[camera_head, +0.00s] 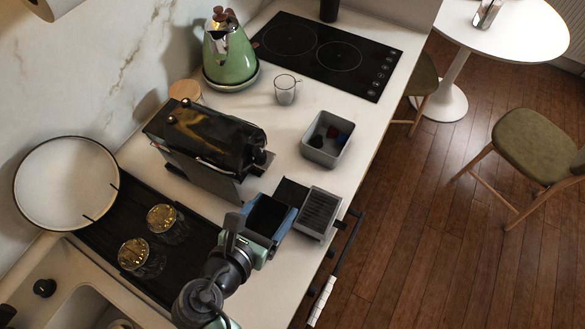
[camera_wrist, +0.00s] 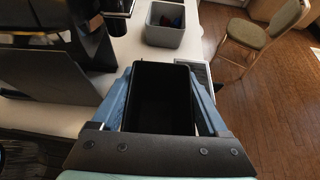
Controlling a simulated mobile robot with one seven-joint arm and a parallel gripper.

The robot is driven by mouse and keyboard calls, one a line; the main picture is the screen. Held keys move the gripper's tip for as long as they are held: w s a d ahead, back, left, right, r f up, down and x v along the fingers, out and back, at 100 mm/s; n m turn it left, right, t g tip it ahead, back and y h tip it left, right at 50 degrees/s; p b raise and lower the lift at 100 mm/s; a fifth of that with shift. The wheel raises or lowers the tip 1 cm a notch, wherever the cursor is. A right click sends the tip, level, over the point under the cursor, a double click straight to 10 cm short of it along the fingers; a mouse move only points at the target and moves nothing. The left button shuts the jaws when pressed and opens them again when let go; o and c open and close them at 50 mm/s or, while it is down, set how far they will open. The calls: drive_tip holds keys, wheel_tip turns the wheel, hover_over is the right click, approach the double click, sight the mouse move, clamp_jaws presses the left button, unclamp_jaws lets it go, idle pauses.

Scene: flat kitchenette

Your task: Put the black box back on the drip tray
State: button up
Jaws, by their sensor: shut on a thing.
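My gripper (camera_head: 266,217) has blue fingers and is shut on the black box (camera_head: 268,216), an open-topped, empty-looking container held upright. In the wrist view the black box (camera_wrist: 158,97) fills the space between the fingers of my gripper (camera_wrist: 160,100). The drip tray (camera_head: 320,212), with a grey slatted front and a dark flat part adjoining it, lies on the counter just right of the box. A pale edge of the drip tray (camera_wrist: 202,74) shows behind the right finger. The box and fingers hide part of it; I cannot tell whether the box touches it.
The coffee machine (camera_head: 205,143) stands close behind and left of the box. A grey bin (camera_head: 327,140) with small items stands farther back. Two glasses (camera_head: 142,258) sit on a black mat at left. The counter's right edge is close to the drip tray.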

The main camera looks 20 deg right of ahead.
drive_tip(key=w+d, duration=0.2)
drive_tip(key=w+d+p, duration=0.1)
drive_tip(key=w+d, duration=0.1)
drive_tip(key=d, duration=0.1)
drive_tip(key=w+d+p, duration=0.1)
drive_tip(key=w+d, duration=0.1)
drive_tip(key=shift+w+d+f, duration=0.25)
drive_tip(key=shift+w+f, duration=0.1)
drive_tip(key=shift+f, duration=0.4)
drive_tip(key=shift+f, duration=0.1)
drive_tip(key=o, duration=1.2)
drive_tip(key=shift+a, duration=0.1)
